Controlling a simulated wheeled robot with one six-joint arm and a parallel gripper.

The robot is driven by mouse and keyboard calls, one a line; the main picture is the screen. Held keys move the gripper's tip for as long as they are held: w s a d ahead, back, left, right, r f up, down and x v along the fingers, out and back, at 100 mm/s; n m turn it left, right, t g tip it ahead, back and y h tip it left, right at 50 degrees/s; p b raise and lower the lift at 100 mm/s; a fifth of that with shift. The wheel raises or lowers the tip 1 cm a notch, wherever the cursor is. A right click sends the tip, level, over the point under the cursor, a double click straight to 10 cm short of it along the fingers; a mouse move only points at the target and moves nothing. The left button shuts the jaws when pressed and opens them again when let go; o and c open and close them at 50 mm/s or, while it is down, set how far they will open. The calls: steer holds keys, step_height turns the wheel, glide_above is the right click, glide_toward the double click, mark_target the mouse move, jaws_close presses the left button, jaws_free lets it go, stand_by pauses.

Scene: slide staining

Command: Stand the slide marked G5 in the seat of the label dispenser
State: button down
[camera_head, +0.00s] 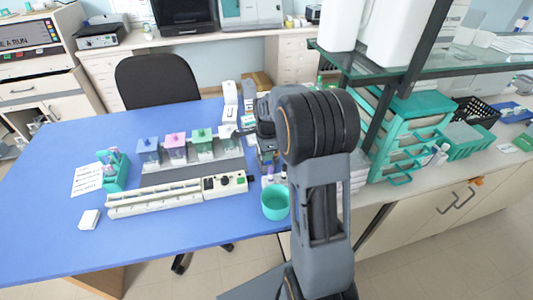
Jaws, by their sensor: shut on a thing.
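My gripper (246,131) is small and partly hidden behind my own arm, at the back right of the blue table. It is shut on a small thin thing, seemingly a slide; no G5 mark can be read. Two white upright devices stand just behind it, one on the left (230,101) and one on the right (248,97). One may be the label dispenser, but I cannot tell which, and its seat is not clear to see. The gripper appears in front of them, apart or touching I cannot tell.
A grey rack with blue, pink and green-lidded jars (174,149) stands left of the gripper. A long white device (155,198) with a control panel lies in front. A teal cup (275,202), teal rack (114,171) and white block (89,219) are nearby. A glass shelf (430,68) overhangs the right.

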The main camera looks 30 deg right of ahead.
steer(key=shift+f, duration=0.3)
steer(key=c, duration=1.1)
jaws_free()
step_height(320, 180, up, 14)
steer(key=shift+f+b, duration=0.1)
steer(key=shift+b, duration=0.25)
